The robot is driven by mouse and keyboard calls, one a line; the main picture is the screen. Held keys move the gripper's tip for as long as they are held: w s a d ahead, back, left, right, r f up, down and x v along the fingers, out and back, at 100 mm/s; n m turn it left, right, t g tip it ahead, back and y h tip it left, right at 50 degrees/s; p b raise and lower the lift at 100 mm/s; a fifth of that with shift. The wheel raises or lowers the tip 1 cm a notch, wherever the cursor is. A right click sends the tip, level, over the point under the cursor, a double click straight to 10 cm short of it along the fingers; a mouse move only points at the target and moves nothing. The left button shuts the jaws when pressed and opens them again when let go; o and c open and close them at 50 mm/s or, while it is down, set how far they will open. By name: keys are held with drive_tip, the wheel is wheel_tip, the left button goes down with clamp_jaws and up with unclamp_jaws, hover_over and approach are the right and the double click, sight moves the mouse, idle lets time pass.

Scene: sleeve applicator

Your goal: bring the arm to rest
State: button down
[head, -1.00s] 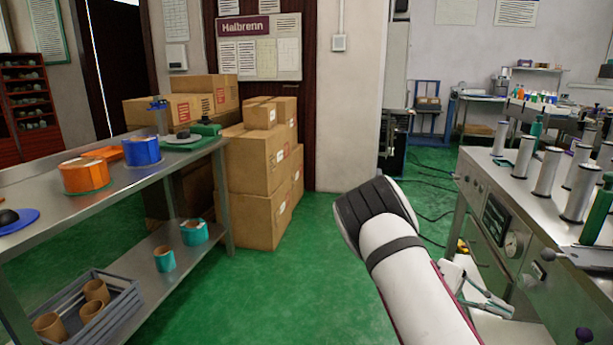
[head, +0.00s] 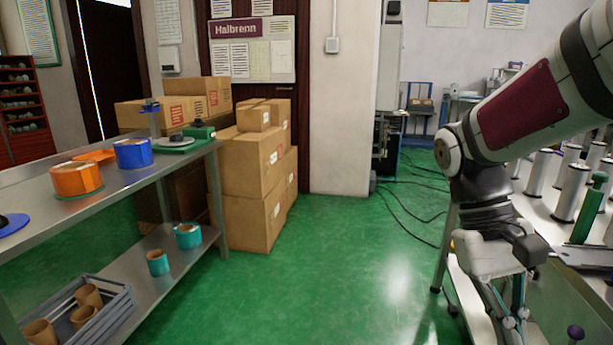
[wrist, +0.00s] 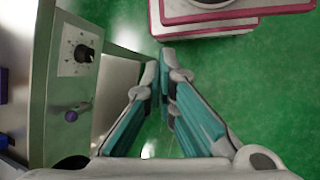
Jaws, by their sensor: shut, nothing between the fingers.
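My arm shows in the head view at the right, bent down from the upper right corner, with the wrist below the elbow. My gripper (head: 513,328) hangs fingers down at the lower right, in front of the steel machine (head: 541,205) with upright rollers. In the wrist view my gripper (wrist: 166,62) has its teal-padded fingers converging, with the tips together and nothing between them. Below the fingers is green floor. The machine's side panel with a black knob (wrist: 84,53) stands just left of the fingers, apart from them.
A steel workbench (head: 182,158) with orange and blue rolls runs along the left. Stacked cardboard boxes (head: 246,165) stand behind it. The green floor (head: 330,270) between bench and machine is clear, with black cables (head: 405,220) farther back.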

drive_tip(key=s+a+n+t+y, duration=0.1)
drive_tip(key=s+a+t+y, duration=0.1)
drive_tip(key=s+a+t, duration=0.65)
drive_tip(key=s+r+p, duration=0.2)
drive_tip(key=r+p, duration=1.2)
drive_tip(key=s+r+t+p, duration=0.1)
drive_tip(key=s+r+p, duration=0.1)
drive_tip(key=r+p, duration=1.2)
drive_tip(key=shift+s+d+r, duration=0.2)
drive_tip(key=shift+r, duration=0.55)
